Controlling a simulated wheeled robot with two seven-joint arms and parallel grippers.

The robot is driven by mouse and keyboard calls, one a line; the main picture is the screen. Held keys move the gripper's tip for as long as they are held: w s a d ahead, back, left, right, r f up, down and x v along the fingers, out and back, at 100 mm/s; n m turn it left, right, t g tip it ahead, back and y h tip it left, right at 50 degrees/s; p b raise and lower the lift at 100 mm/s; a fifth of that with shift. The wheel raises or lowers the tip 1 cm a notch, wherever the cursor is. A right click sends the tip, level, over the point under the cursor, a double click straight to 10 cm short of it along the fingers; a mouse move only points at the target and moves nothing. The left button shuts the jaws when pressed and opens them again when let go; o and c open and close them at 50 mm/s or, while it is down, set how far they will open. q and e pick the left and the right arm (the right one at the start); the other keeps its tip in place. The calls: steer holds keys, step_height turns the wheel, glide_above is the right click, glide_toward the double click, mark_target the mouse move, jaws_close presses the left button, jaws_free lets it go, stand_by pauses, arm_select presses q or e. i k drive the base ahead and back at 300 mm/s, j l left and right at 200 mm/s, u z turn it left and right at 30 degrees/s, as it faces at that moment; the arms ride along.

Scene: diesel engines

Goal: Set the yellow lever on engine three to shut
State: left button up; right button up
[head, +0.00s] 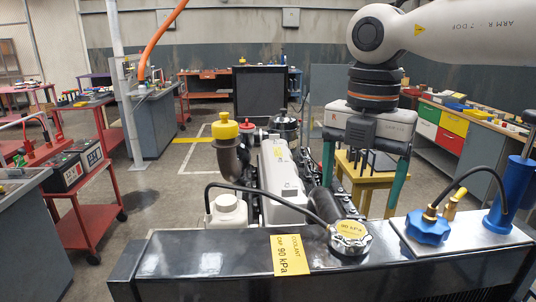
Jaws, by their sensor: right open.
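An engine with a grey valve cover (283,185) stands in front of me, behind a dark radiator (200,262). I cannot make out an engine number. My left gripper is out of view.
A silver cap (350,236) and a yellow coolant tag (288,255) are on the radiator. A blue cylinder (511,195) rises at the right. A yellow-topped intake pipe (225,128) stands left of the engine. A yellow stool (365,180) is behind my gripper. Red carts stand left.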

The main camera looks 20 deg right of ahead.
mark_target(453, 200)
steer(key=k+j, duration=1.2)
steer(key=k, duration=0.1)
